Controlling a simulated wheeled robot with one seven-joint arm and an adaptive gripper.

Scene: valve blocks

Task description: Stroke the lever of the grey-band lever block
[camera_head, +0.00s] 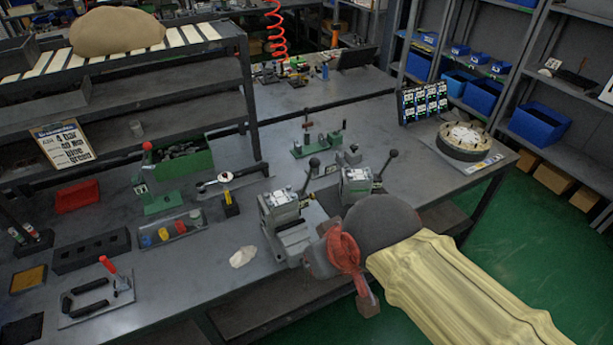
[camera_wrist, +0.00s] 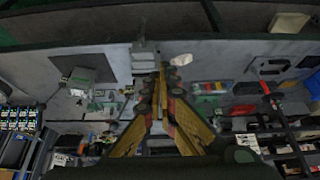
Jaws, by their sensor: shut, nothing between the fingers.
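Two grey lever blocks stand near the front edge of the bench, each with a black-knobbed lever. The left lever block (camera_head: 286,221) has its lever tilted up to the right; the right lever block (camera_head: 354,185) has its lever rising to the right. I cannot make out which one carries the grey band. In the wrist view the left block (camera_wrist: 144,58) appears beside my fingertips and the right block (camera_wrist: 82,76) further left. My gripper (camera_wrist: 162,80) is shut and empty. In the head view my dark wrist partly covers the right block's base; contact cannot be told.
A pale lump (camera_head: 243,256) lies left of the left block. A yellow-topped post (camera_head: 230,203), a green stand (camera_head: 160,190) and a tray of coloured pegs (camera_head: 173,231) stand further left. A green-based fixture (camera_head: 316,146) is behind, and a round dial fixture (camera_head: 464,140) at the right.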

